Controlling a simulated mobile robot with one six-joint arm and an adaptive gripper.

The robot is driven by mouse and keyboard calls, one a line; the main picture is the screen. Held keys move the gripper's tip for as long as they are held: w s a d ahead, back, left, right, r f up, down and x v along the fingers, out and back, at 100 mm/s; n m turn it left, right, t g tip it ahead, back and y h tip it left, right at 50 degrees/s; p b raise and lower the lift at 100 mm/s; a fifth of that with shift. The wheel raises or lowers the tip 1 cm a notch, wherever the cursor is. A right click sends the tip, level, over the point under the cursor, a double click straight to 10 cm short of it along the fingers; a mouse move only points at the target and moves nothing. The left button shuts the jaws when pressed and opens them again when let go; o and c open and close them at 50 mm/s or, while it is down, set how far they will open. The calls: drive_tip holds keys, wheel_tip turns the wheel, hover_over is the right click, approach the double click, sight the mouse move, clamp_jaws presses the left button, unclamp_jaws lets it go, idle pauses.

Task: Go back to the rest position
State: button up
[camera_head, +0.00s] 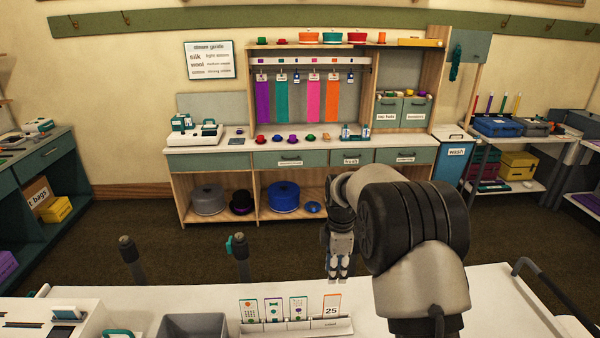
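My gripper (338,271) hangs pointing down at the end of my bent arm, right of the middle of the head view. It is beyond the far edge of the white counter (480,302), just behind the card rack. Its fingers look close together, but they are small and dark, so I cannot tell whether they are open or shut. I see nothing held in it. My arm hides part of the counter and the floor behind it.
A white card rack (280,326) with several cards stands near the gripper. A grey bin (192,327) is to its left. Two dark posts (131,258) rise beyond the counter. A workbench (300,160) with ribbons and small hats stands at the back wall.

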drive_tip(key=s+r+m+t+b, duration=0.2)
drive_tip(key=s+r+m+b, duration=0.2)
drive_tip(key=s+r+m, duration=0.75)
drive_tip(key=s+f+m+t+b, duration=0.1)
drive_tip(key=s+m, duration=0.5)
drive_tip(key=s, duration=1.8)
drive_tip(key=shift+s+t+b, duration=0.2)
drive_tip(key=shift+t+b, duration=0.6)
drive_tip(key=shift+b, duration=0.3)
